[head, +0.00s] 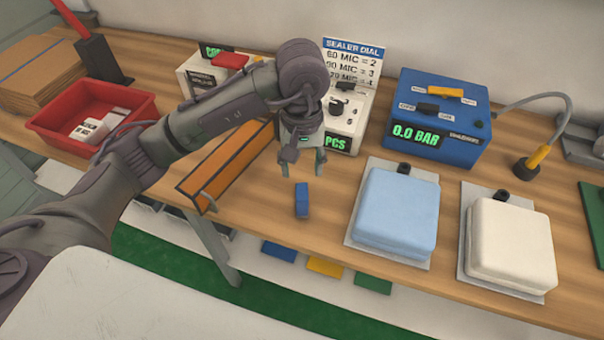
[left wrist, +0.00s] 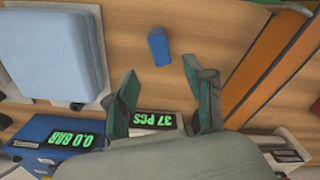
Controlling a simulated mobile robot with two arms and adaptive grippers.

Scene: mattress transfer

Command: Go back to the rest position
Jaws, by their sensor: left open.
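My left gripper (head: 301,165) hangs over the wooden table (head: 262,214), fingers pointing down. Its two green-padded fingers stand apart with nothing between them, as the left wrist view (left wrist: 165,98) also shows. A small blue block (head: 302,200) lies on the table just in front of the gripper, apart from the fingers. It also shows in the left wrist view (left wrist: 159,46), beyond the fingertips. My left arm reaches in from the left, across the red bin and the orange-edged bar. My right gripper is not in view.
A blue mattress (head: 397,212) and a white one (head: 511,245) lie on grey plates at the right. Behind stand the blue 0.0 BAR box (head: 437,117) and the sealer dial sign (head: 352,62). The orange-edged bar (head: 226,166) and red bin (head: 70,119) are at left.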

